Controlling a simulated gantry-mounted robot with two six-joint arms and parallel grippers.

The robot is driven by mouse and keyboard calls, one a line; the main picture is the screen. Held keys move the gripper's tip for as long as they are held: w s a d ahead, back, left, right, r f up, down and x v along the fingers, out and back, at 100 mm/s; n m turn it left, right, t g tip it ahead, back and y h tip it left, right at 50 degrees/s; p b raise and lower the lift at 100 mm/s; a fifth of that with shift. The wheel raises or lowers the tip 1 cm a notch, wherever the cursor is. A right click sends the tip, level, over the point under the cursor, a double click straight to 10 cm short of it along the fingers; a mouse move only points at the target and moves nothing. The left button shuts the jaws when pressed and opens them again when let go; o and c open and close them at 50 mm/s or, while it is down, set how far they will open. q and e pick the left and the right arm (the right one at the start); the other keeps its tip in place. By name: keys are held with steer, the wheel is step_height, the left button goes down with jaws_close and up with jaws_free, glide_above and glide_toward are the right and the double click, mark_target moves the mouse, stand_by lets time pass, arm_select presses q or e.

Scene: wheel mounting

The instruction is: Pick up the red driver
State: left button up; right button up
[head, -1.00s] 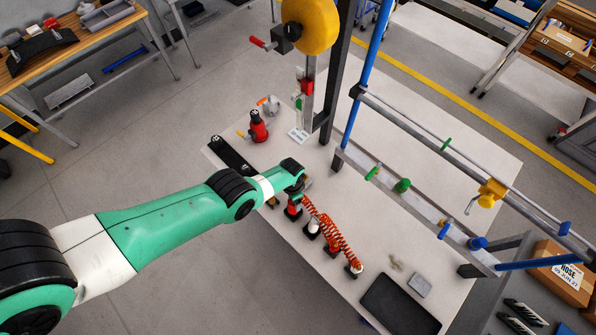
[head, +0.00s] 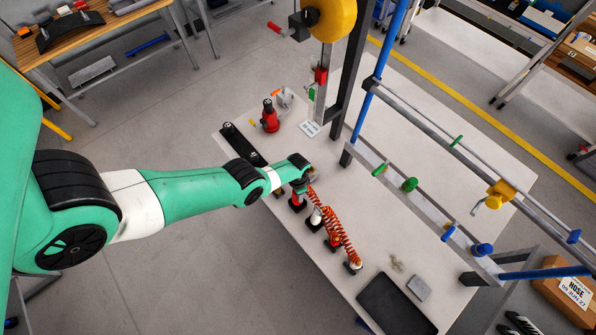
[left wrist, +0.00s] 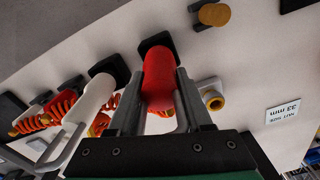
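The red driver (left wrist: 158,72) stands in a black holder on the white table, between the fingers of my left gripper (left wrist: 160,84). In the left wrist view both fingers lie right along its sides with no gap showing, so the gripper looks shut on it. A bent metal loop shows at its near end. In the head view my left gripper (head: 304,185) is at the far end of a row of drivers, with the red driver (head: 297,203) partly hidden below it. My right gripper is not in view.
A white driver (left wrist: 96,95) and drivers with orange coiled hoses (head: 345,240) stand close beside it. A red bottle-shaped tool (head: 270,118) and a black bar (head: 243,145) lie beyond. A metal rail frame (head: 440,215) stands to the right. A black mat (head: 392,305) lies near the front.

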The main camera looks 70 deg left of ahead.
arm_select(q)
jaws_close()
steer(key=shift+w+r, duration=0.1)
stand_by(0.8)
